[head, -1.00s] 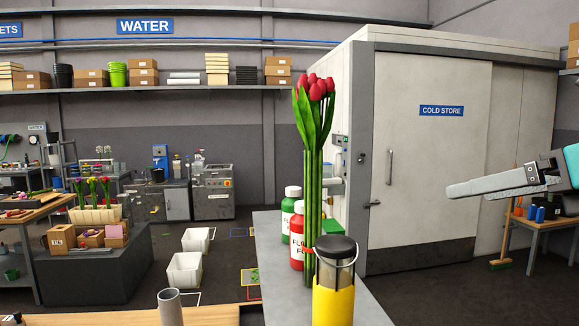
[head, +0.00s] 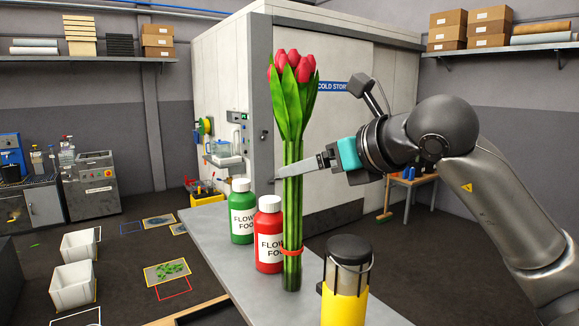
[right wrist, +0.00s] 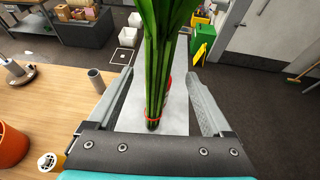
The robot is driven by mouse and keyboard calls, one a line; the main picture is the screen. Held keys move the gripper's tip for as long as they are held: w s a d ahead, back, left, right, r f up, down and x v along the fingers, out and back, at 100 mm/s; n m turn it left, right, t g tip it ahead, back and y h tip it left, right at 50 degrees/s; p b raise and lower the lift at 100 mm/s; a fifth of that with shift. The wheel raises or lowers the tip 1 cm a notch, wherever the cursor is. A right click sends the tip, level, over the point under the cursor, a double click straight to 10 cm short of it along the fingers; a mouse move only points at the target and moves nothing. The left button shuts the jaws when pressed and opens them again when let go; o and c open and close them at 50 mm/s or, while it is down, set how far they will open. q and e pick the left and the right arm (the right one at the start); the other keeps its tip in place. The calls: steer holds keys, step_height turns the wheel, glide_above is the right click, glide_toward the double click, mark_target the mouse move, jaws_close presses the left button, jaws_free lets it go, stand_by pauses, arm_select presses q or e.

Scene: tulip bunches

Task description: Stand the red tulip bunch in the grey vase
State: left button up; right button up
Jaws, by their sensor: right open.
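The red tulip bunch (head: 292,190) stands upright on a narrow grey counter (head: 215,240), with a red band low on its green stems. My right gripper (head: 285,170) reaches in from the right at mid-stem height. In the right wrist view its open fingers (right wrist: 158,76) lie on either side of the stems (right wrist: 160,60), with gaps showing. A grey cylinder (right wrist: 96,82), apparently the grey vase, stands on the wooden table left of the bunch in that view. The head view does not show it. My left gripper is not in view.
A red bottle (head: 269,235) stands close beside the bunch, with a green bottle (head: 242,212) behind it. A yellow lantern-like container with a black lid (head: 346,285) stands in front. An orange pot (right wrist: 12,146) is on the wooden table (right wrist: 60,110).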

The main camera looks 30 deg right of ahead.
steer(key=p+x, duration=0.2)
steer(key=x, duration=0.5)
steer(key=shift+w+a, duration=0.2)
steer(key=shift+a, duration=0.05)
steer(key=shift+f, duration=0.1)
jaws_close()
stand_by(0.4)
